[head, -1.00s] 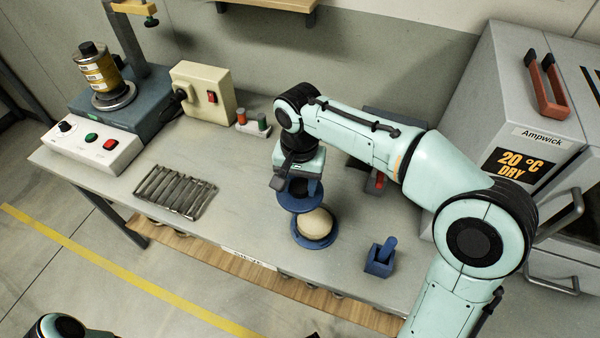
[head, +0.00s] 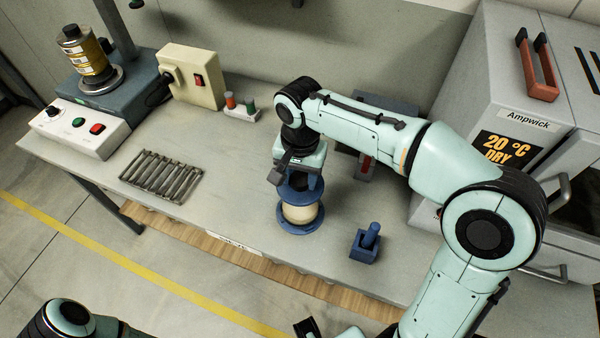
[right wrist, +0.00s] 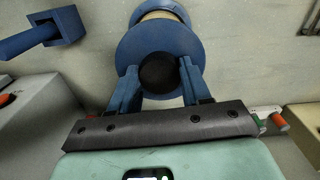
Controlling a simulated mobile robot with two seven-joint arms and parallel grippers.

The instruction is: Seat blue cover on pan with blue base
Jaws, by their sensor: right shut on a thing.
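The pan is a cream round body (head: 300,214) on a wide blue base (head: 298,229), standing upright near the bench's front edge. The blue cover (head: 290,194) is right over the pan in the head view. I cannot tell whether it touches the pan or hangs just above it. My right gripper (head: 299,178) is shut on the cover's raised middle part. In the right wrist view the cover (right wrist: 138,46) is a blue disc, its dark round top between my two fingers (right wrist: 158,80). The cream body (right wrist: 160,15) partly shows behind it.
A blue holder (head: 364,252) with an upright blue handle stands right of the pan. A rack of metal bars (head: 162,177) lies to the left. A red and green piece (head: 241,107) and beige box (head: 192,80) are behind. The grey oven (head: 480,110) bounds the right.

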